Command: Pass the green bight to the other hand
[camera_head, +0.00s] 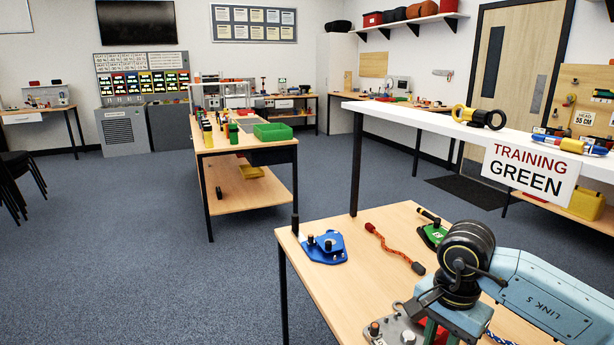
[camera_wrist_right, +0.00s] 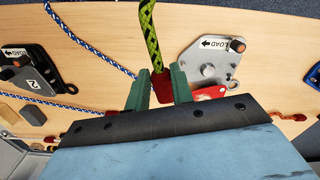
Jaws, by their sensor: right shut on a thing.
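The green rope (camera_wrist_right: 149,35), yellow-green with dark flecks, comes down from the top edge of the right wrist view. It ends in a dark red section (camera_wrist_right: 161,86) between the green fingers of my right gripper (camera_wrist_right: 160,92). That gripper is shut on the rope. Whether the rope forms a loop is cut off by the frame edge. In the head view my right arm comes in from the right, and its gripper points down over the near bench (camera_head: 300,278), partly cut off at the bottom. My left gripper is not in view.
A grey LOAD plate (camera_wrist_right: 209,62), a black plate (camera_wrist_right: 29,80) and a blue-white rope (camera_wrist_right: 92,48) lie on the bench. Farther along are a blue plate (camera_head: 324,249), an orange-red cord (camera_head: 394,246) and a green plate (camera_head: 432,236). A white shelf with a TRAINING GREEN sign (camera_head: 530,173) stands behind.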

